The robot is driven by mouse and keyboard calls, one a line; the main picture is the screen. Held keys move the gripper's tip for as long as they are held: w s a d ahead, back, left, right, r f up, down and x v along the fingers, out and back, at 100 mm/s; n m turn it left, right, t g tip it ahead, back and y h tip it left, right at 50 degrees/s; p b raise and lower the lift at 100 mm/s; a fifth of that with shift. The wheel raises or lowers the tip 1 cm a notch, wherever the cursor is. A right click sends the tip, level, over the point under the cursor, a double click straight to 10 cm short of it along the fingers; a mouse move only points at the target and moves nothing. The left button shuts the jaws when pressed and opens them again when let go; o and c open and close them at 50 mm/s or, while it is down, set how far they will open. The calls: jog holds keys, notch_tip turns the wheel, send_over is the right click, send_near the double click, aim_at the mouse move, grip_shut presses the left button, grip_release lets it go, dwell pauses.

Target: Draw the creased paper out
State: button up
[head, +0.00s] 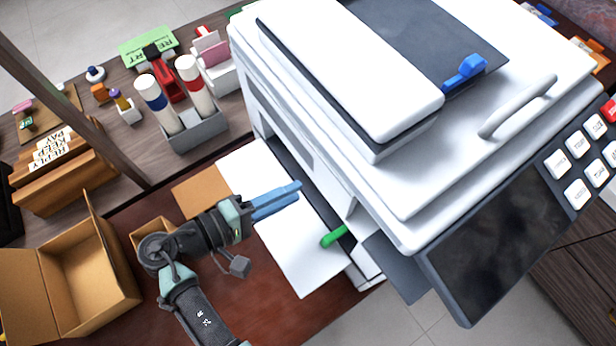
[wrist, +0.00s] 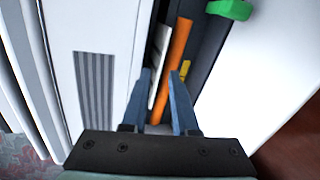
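The printer (head: 330,130) stands at the right with its side opening facing my arm. In the wrist view, a narrow white strip (wrist: 160,52) shows inside the dark opening, beside an orange bar (wrist: 178,55). The strip may be an edge of the creased paper; I cannot make out creases. My gripper (head: 297,190) points at the opening. In the wrist view its two blue fingers (wrist: 159,75) are apart, with the strip and bar seen between them. I cannot tell whether they touch either one. Most of the paper is hidden.
A green lever (head: 333,236) sits at the opening, above a white flat panel (head: 290,258); it also shows in the wrist view (wrist: 230,9). A yellow tab (wrist: 185,70) is deeper inside. An open cardboard box (head: 125,290) and a grey holder (head: 205,132) stand left.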

jog(key=shift+p+x, duration=0.5)
jog(key=shift+x, duration=2.1)
grip_shut()
jog(key=shift+s+a+f, duration=0.1)
jog(key=shift+s+a, duration=0.5)
jog(key=shift+a, duration=0.3)
jog(key=shift+s+a, duration=0.6)
jog(key=shift+a, duration=0.35)
jog(key=shift+s+a+f, duration=0.1)
jog(key=shift+s+a, duration=0.45)
jog(key=shift+a, duration=0.35)
jog(key=s+a+b, duration=0.2)
jog(key=s+a, duration=0.2)
jog(key=a, duration=0.3)
jog(key=shift+s+r, duration=0.15)
jog(key=shift+s, duration=0.25)
jog(key=shift+r, duration=0.1)
